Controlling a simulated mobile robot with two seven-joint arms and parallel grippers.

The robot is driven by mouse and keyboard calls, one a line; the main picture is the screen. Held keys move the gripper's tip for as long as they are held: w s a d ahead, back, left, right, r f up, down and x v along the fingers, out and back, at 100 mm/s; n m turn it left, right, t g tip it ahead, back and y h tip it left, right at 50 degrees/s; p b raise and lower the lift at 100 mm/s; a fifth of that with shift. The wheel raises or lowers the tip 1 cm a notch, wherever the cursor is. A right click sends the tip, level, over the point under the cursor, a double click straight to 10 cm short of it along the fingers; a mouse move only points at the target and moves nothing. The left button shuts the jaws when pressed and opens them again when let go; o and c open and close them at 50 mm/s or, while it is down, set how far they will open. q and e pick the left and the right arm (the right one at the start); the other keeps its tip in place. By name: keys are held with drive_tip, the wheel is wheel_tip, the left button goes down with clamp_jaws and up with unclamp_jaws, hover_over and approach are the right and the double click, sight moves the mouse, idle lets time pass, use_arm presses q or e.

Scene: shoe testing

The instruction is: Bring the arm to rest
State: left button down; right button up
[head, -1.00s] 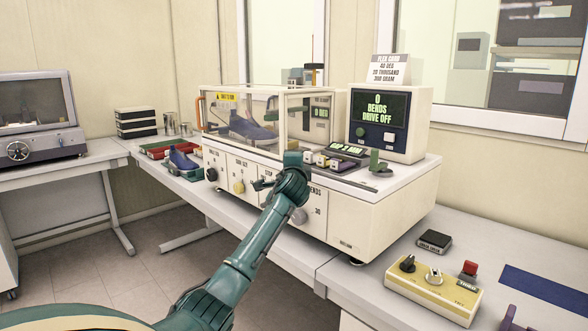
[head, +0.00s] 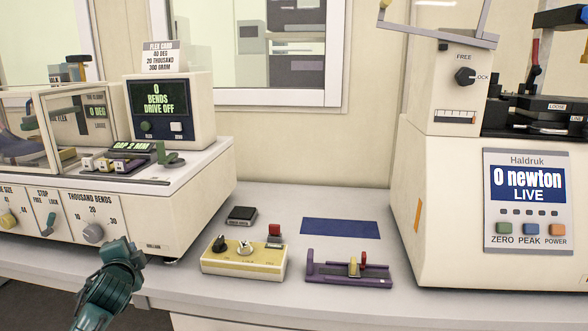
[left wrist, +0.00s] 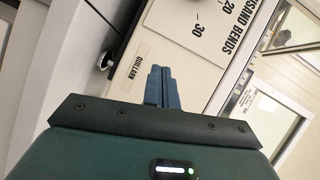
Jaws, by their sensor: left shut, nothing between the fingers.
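My left gripper (head: 127,247) is at the lower left of the head view, beside the lower front right corner of the cream flex machine (head: 190,205). In the left wrist view its two blue fingers (left wrist: 162,86) are together with nothing between them. They point toward the machine's front panel, near its maker's label (left wrist: 141,58); I cannot tell the exact gap. The machine's screen (head: 159,97) reads 0 bends, drive off. My right gripper is not in view.
On the bench are a yellow control box (head: 244,261), a small black block (head: 241,215), a blue mat (head: 340,228) and a purple slide fixture (head: 349,271). A large force tester (head: 435,180) reading 0 newton stands at right.

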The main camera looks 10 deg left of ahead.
use_arm(q)
drive_tip(key=s+d+f+n+g+h, duration=0.1)
drive_tip(key=s+d+f+h, duration=0.2)
drive_tip(key=s+d+f, duration=0.45)
drive_tip(key=s+d+f+n+g+h, duration=0.1)
drive_tip(key=s+d+f+h, duration=0.3)
drive_tip(key=d+f, duration=0.55)
drive_tip(key=s+d+f+n+h, duration=0.1)
drive_tip(key=s+d+f+n, duration=0.1)
drive_tip(key=s+d, duration=0.4)
drive_tip(key=s+d+f+n+g+h, duration=0.1)
drive_tip(key=s+d+f+n, duration=0.2)
drive_tip(key=s+d, duration=0.4)
drive_tip(key=s, duration=0.6)
drive_tip(key=shift+s+d+f+n+g+h, duration=0.15)
drive_tip(key=shift+s+f+n+g+h, duration=0.15)
drive_tip(key=shift+s+f+h, duration=0.1)
